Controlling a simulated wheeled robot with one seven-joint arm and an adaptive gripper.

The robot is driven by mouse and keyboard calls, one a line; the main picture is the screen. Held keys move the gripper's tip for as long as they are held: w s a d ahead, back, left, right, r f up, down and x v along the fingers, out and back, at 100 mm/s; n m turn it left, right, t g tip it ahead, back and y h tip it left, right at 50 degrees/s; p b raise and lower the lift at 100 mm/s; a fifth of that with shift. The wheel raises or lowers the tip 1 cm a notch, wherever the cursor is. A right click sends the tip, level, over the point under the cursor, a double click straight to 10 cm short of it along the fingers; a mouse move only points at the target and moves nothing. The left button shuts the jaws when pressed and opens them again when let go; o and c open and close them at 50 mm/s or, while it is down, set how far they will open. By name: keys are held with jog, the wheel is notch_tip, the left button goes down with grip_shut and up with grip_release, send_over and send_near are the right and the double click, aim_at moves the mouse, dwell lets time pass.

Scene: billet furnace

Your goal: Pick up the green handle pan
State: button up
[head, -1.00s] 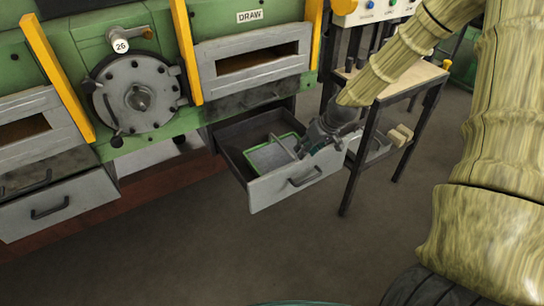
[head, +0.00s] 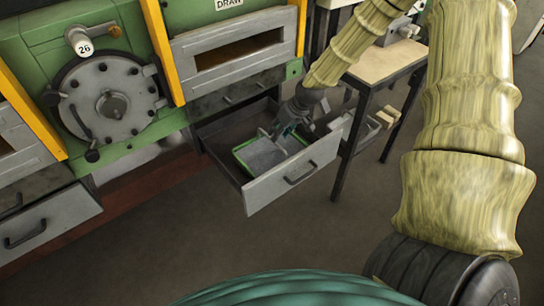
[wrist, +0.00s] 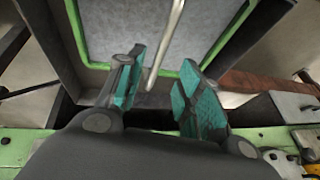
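A grey pan with a green rim (head: 255,158) lies in the open drawer (head: 262,194). In the wrist view its green rim (wrist: 77,35) frames a grey floor, and a pale metal bar (wrist: 168,45) crosses above it. My gripper (head: 284,136) is at the pan's right rear part, inside the drawer area. In the wrist view my gripper (wrist: 158,92) has its two teal-padded fingers apart, with the near end of the bar in the gap between them. Neither finger visibly presses on the bar. My gripper hides part of the pan in the head view.
The green furnace front with a round bolted door (head: 110,100) stands behind and left. Another drawer (head: 45,222) is at the lower left. A wood-topped table (head: 388,62) with dark legs stands close right of the open drawer. The floor in front is clear.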

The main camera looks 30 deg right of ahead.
jog(key=shift+p+x, duration=0.65)
jog(key=shift+x, duration=2.75)
jog(key=shift+s+d+f, duration=0.1)
jog(key=shift+f, duration=0.2)
jog(key=shift+c, duration=0.3)
grip_shut()
